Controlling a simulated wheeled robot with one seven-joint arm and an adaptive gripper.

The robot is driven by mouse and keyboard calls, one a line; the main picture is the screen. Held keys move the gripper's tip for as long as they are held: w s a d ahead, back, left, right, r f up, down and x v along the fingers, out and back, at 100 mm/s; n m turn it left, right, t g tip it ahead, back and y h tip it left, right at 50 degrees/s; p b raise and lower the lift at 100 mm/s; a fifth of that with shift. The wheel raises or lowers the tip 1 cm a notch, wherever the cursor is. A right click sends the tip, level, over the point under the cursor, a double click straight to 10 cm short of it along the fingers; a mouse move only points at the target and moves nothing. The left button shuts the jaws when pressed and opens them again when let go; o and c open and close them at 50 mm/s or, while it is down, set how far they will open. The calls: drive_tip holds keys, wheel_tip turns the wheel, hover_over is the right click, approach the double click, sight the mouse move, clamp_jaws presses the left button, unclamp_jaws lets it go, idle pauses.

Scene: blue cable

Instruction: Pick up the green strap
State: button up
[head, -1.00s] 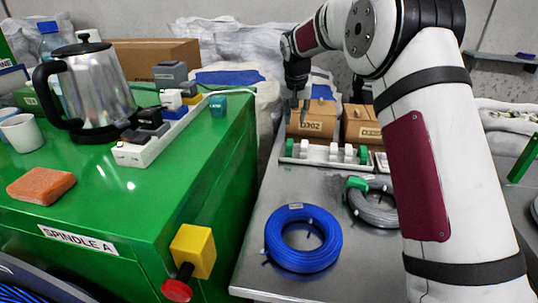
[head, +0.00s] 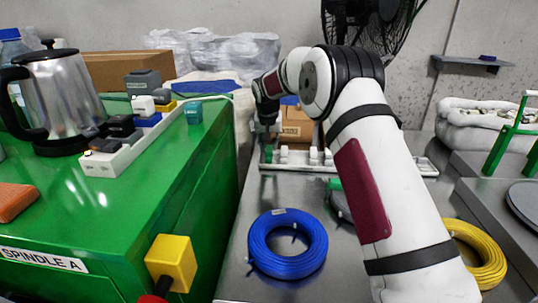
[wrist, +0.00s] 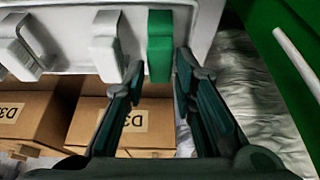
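The green strap (wrist: 159,45) stands at the end of a row of white straps on a pale rack (wrist: 70,55) in the wrist view. In the head view it is a small green patch (head: 268,153) at the rack's left end, partly hidden by my gripper (head: 266,130). In the wrist view my gripper (wrist: 160,69) is open, its two dark green fingers apart. The strap lies between and just beyond the fingertips. I see no clear contact.
Cardboard boxes (wrist: 98,121) sit beside the rack. A blue cable coil (head: 287,244) lies on the metal table, with a yellow coil (head: 482,250) at right. A green cabinet (head: 110,205) stands at left, bearing a kettle (head: 62,95) and a white power strip (head: 105,160).

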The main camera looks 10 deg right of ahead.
sight(269, 148)
drive_tip(key=x, duration=0.3)
drive_tip(key=shift+f+b, duration=0.25)
drive_tip(key=shift+b, duration=0.15)
drive_tip(key=c, duration=0.5)
drive_tip(key=shift+o, duration=0.2)
